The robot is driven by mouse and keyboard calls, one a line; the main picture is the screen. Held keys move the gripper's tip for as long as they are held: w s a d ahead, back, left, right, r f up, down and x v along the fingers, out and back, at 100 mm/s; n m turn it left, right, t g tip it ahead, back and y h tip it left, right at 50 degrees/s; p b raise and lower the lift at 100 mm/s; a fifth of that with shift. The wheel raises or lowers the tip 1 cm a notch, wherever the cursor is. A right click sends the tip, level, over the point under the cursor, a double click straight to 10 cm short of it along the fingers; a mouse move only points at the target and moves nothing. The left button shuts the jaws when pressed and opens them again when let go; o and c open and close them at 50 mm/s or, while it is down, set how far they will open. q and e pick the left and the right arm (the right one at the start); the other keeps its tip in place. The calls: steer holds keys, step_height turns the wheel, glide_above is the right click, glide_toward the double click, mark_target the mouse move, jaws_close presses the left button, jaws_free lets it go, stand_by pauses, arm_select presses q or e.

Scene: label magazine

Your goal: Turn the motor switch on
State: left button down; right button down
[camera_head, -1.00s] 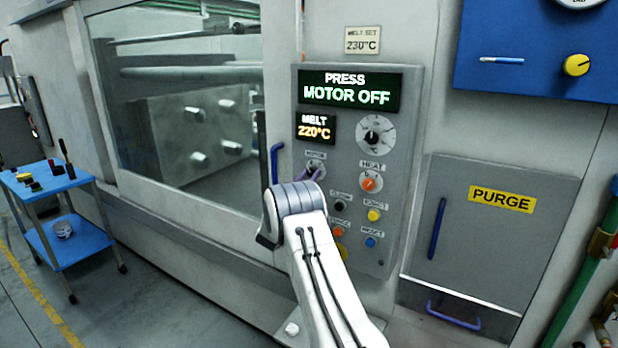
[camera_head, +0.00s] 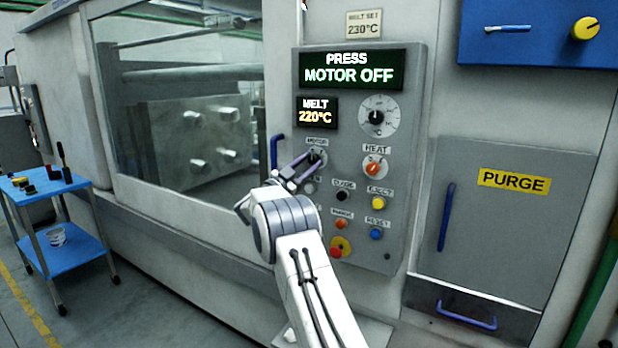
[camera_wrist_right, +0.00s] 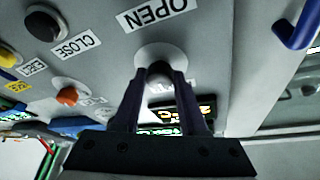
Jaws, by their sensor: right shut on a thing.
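The motor switch (camera_head: 316,158) is a small dark knob on a round pale plate, on the grey control panel (camera_head: 404,200) under the MOTOR label. The panel's display (camera_head: 350,70) reads "PRESS MOTOR OFF". My right gripper (camera_head: 311,160) reaches the switch from the lower left, its dark fingers at the knob. In the right wrist view, the fingers (camera_wrist_right: 160,80) are closed on either side of the knob (camera_wrist_right: 159,68). The exact angle of the knob is partly hidden by the fingers. My left gripper is in neither view.
The orange heat knob (camera_head: 374,168) is right of the switch. Several push buttons, such as the black CLOSE button (camera_head: 342,195), lie below. A blue door handle (camera_head: 277,152) stands left of the panel. A blue trolley (camera_head: 45,186) is at far left.

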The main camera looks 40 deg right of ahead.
steer(key=m+g, duration=0.2)
steer(key=m, duration=0.1)
steer(key=shift+m+b, duration=0.4)
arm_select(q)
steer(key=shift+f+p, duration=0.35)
arm_select(e)
steer(key=shift+r+m+g+y, duration=0.1)
steer(key=shift+m+g+y, duration=0.3)
steer(key=shift+m, duration=0.75)
steer(key=shift+m+g+y, duration=0.4)
steer(key=shift+m, duration=0.75)
steer(key=shift+c, duration=2.2)
jaws_free()
steer(key=shift+a, duration=0.1)
